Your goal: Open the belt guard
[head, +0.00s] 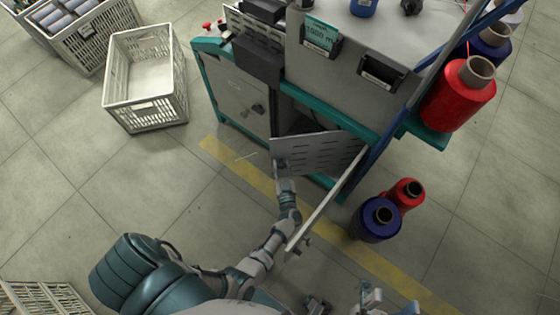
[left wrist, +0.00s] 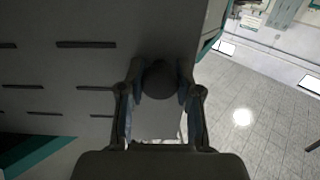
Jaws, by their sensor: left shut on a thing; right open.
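The belt guard is a grey slotted panel (head: 325,153) low on the front of the winding machine. It stands ajar, its left edge swung out from the frame, with a dark gap behind its top. My left gripper (head: 281,166) is at the panel's left edge. In the left wrist view the gripper (left wrist: 160,95) is shut on a dark round knob (left wrist: 160,78), with the slotted panel (left wrist: 60,75) filling the left side. My right gripper (head: 370,293) is at the bottom of the head view, open, partly cut off and away from the guard.
A pale door (head: 327,208) stands open, nearly edge-on, right of my left forearm. Blue (head: 377,220) and red (head: 406,192) spools stand on the floor beyond it. An empty crate (head: 146,80) stands left of the machine. The floor left of the guard is clear.

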